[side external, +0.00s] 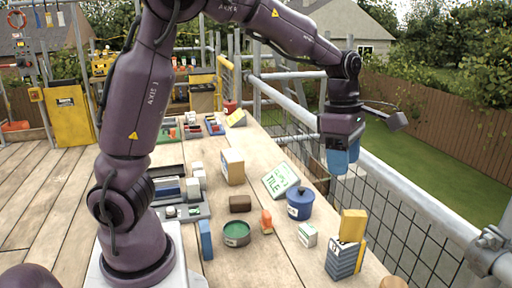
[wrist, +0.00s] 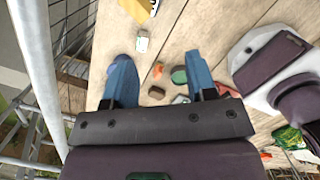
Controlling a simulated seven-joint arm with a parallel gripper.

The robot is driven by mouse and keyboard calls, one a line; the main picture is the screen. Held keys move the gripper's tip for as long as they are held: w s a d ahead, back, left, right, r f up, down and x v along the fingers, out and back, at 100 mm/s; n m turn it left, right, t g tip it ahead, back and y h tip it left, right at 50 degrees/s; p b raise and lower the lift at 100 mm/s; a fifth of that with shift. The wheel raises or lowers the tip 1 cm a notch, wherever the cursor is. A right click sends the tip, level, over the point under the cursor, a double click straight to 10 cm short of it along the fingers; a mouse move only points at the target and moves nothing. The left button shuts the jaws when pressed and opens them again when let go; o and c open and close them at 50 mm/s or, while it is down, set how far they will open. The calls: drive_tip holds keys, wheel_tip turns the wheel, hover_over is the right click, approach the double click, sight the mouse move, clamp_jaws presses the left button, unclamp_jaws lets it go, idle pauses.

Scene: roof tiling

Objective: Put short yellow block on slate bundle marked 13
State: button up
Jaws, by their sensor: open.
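A yellow block (side external: 352,225) sits upright on top of the dark grey slate bundle (side external: 341,264) at the front right in the side view. The bundle has a small white label whose number is too small to read surely. Another yellow piece (side external: 362,255) shows behind the bundle's right edge, mostly hidden. My gripper (side external: 342,170) is above and behind the bundle, near the railing, with blue fingers pointing down. In the wrist view my gripper (wrist: 160,75) has its fingers wide apart with nothing between them held.
A blue pot (side external: 300,203), a white-green box (side external: 307,235), an orange piece (side external: 266,221), a green tin (side external: 236,233) and a brown block (side external: 240,203) stand on the wooden bench. A tile sign (side external: 281,181) leans behind. A metal railing (side external: 400,200) runs along the right.

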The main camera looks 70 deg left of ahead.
drive_tip(key=s+r+m+t, duration=0.2)
drive_tip(key=s+m, duration=0.7)
drive_tip(key=m, duration=0.3)
drive_tip(key=s+d+r+m+t+y, duration=0.1)
drive_tip(key=s+r+m+t, duration=0.1)
drive_tip(key=s+m, duration=0.8)
drive_tip(key=r+m, duration=0.1)
drive_tip(key=m, duration=0.2)
drive_tip(key=shift+s+d+r+t, duration=0.2)
drive_tip(key=shift+s+r+t, duration=0.1)
drive_tip(key=shift+t, duration=0.1)
